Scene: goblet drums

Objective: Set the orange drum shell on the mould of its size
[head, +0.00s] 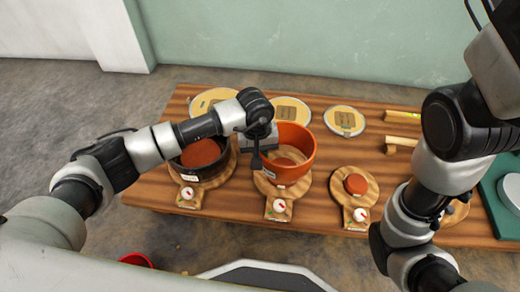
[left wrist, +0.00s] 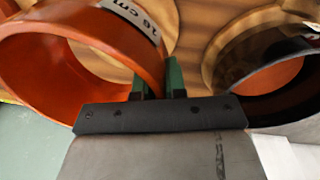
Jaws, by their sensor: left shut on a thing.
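I cannot tell whether shell and mould touch. A smaller mould with a red disc (head: 355,184) is to the right. The left mould (head: 218,181) bears a black shell (head: 181,162).
White dials (head: 278,207) sit at the moulds' front edges. Several round drum heads (head: 344,120) lie along the back of the wooden table (head: 320,222). Wooden pieces (head: 400,141) and a green tray (head: 490,195) are at right. My right arm covers part of the right side.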

